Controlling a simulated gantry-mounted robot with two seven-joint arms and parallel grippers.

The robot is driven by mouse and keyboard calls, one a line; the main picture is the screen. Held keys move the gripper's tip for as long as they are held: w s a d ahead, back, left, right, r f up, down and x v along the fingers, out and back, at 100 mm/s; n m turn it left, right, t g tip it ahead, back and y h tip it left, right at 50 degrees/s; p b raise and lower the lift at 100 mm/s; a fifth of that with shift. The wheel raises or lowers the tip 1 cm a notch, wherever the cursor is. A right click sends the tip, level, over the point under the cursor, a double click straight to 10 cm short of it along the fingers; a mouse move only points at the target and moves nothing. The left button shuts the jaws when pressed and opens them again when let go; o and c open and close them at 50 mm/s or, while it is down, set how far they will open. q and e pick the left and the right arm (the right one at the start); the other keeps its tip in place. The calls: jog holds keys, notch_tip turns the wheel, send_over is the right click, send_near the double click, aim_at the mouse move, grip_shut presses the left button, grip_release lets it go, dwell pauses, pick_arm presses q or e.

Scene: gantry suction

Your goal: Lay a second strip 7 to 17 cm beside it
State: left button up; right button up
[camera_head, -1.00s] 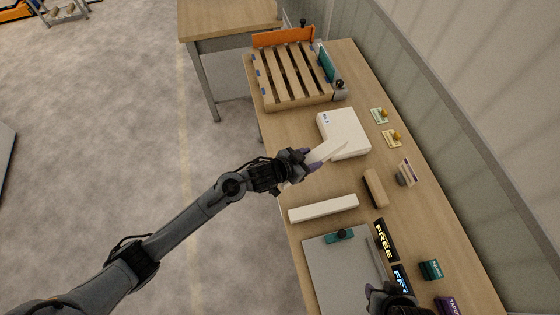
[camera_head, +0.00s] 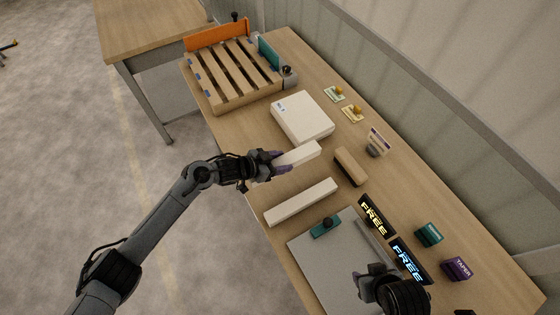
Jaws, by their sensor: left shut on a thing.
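One white strip (camera_head: 301,202) lies on the wooden table, between the grey board and the white box. My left gripper (camera_head: 279,162) is shut on a second white strip (camera_head: 304,153), holding it near its left end. The held strip looks roughly level and nearly parallel to the lying one, on the side towards the white box, with bare wood showing between them. I cannot tell whether it touches the table. My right gripper (camera_head: 367,284) is low in the picture over the grey board (camera_head: 312,258); its jaws are not clear.
A white box (camera_head: 302,117) stands just beyond the held strip. A tan block (camera_head: 350,167) lies to its right. A slatted wooden pallet (camera_head: 232,75) is at the far end. Two dark FREE signs (camera_head: 377,215) stand right of the grey board, with a teal block (camera_head: 429,234) beyond.

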jog(key=shift+r, duration=0.1)
pick_arm(q)
jog(key=shift+a+r+p, duration=0.15)
jog(key=shift+p, duration=0.25)
notch_tip(320, 180, down, 6)
jog(key=b, duration=0.4)
pick_arm(e)
notch_tip(320, 180, down, 4)
jog(key=shift+r, duration=0.1)
pick_arm(q)
jog(key=shift+f+b, duration=0.55)
jog(key=shift+f, duration=0.05)
pick_arm(e)
jog(key=shift+f, duration=0.35)
pick_arm(q)
jog(key=o, duration=1.4)
jog(key=shift+c, duration=0.2)
jog(key=shift+s+a, duration=0.1)
jog(key=shift+s, duration=0.05)
pick_arm(e)
jog(key=shift+d, duration=0.1)
